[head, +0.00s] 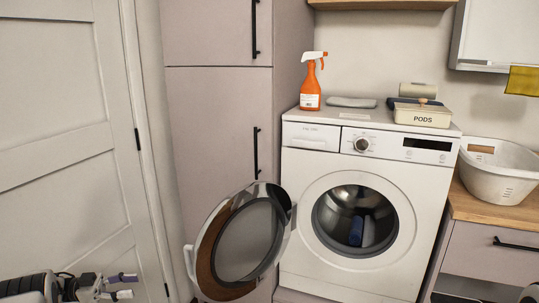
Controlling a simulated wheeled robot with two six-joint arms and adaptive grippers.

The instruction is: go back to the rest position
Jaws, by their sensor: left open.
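My left gripper (122,286) is at the bottom left corner, in front of the white door. Its fingers are apart with nothing between them, and it is well to the left of the washing machine. My right gripper is not in view. The white washing machine (408,190) stands right of centre. Its round door (245,240) is swung open to the left. Something blue (356,229) shows inside the drum.
An orange spray bottle (310,88), a grey folded cloth (351,102) and a PODS box (424,117) are on the washer. A white basket (497,175) sits on the wooden counter at right. A tall cabinet (217,130) stands behind the open washer door.

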